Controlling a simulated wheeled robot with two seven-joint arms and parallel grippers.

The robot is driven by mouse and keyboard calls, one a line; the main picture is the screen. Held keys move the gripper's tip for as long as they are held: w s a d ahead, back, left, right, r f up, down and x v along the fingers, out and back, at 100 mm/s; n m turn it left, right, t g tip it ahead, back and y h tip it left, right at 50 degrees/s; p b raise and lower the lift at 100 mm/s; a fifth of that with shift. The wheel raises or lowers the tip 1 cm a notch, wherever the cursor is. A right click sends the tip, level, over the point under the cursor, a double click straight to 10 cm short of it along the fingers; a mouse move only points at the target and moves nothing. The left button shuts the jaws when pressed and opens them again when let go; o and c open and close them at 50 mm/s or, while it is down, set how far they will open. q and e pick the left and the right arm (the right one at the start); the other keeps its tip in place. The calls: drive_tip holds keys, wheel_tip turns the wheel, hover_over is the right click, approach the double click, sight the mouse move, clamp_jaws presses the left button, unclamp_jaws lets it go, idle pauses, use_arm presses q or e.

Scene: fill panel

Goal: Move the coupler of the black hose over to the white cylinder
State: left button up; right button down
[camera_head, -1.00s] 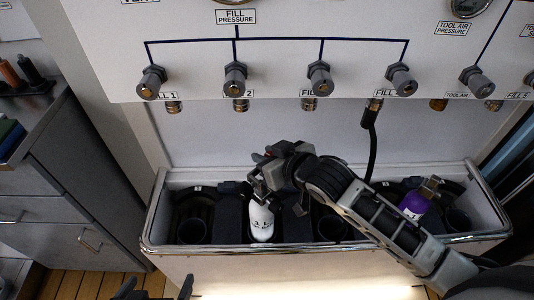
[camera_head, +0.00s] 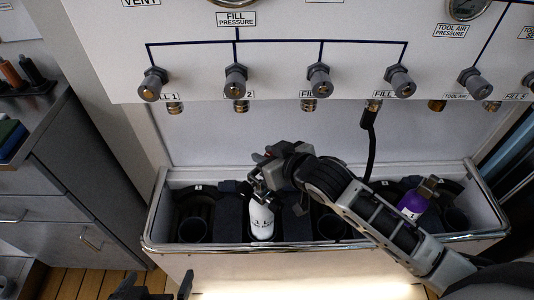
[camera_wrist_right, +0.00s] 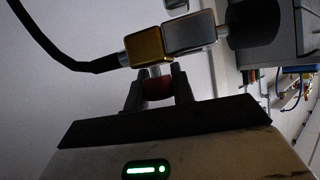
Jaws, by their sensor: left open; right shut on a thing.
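The white cylinder (camera_head: 261,221) stands in the trough, its top hidden by my right gripper (camera_head: 266,189). The black hose (camera_head: 371,150) hangs from the panel's fourth fill outlet and passes behind my right arm. In the right wrist view, the hose (camera_wrist_right: 62,58) runs into a gold block, the coupler (camera_wrist_right: 145,48). My right gripper (camera_wrist_right: 158,90) is shut on a red part just below this block. A silver block (camera_wrist_right: 190,35) sits right against the gold one; I cannot tell whether they are joined. My left gripper (camera_head: 157,285) is open and empty at the bottom edge.
A purple cylinder (camera_head: 412,205) stands at the right of the trough (camera_head: 160,215), beyond my right arm. Dark empty holders (camera_head: 193,228) flank the white cylinder. Valve knobs (camera_head: 235,80) line the panel above. A grey cabinet (camera_head: 50,190) stands at the left.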

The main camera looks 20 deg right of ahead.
use_arm(q)
drive_tip(key=shift+r+p, duration=0.6)
use_arm(e)
drive_tip(key=shift+r, duration=0.15)
idle(0.4)
use_arm(q)
drive_tip(key=shift+r, duration=0.2)
drive_tip(key=shift+f+b, duration=0.9)
drive_tip(key=shift+f, duration=0.2)
use_arm(e)
drive_tip(key=shift+f, duration=2.15)
drive_tip(key=c, duration=1.1)
unclamp_jaws()
drive_tip(key=shift+f, duration=0.15)
drive_tip(key=shift+s, duration=0.1)
use_arm(q)
drive_tip(key=shift+a+r+p, duration=0.1)
drive_tip(key=shift+a+p, duration=0.05)
drive_tip(key=shift+p, duration=0.3)
use_arm(e)
drive_tip(key=v, duration=1.6)
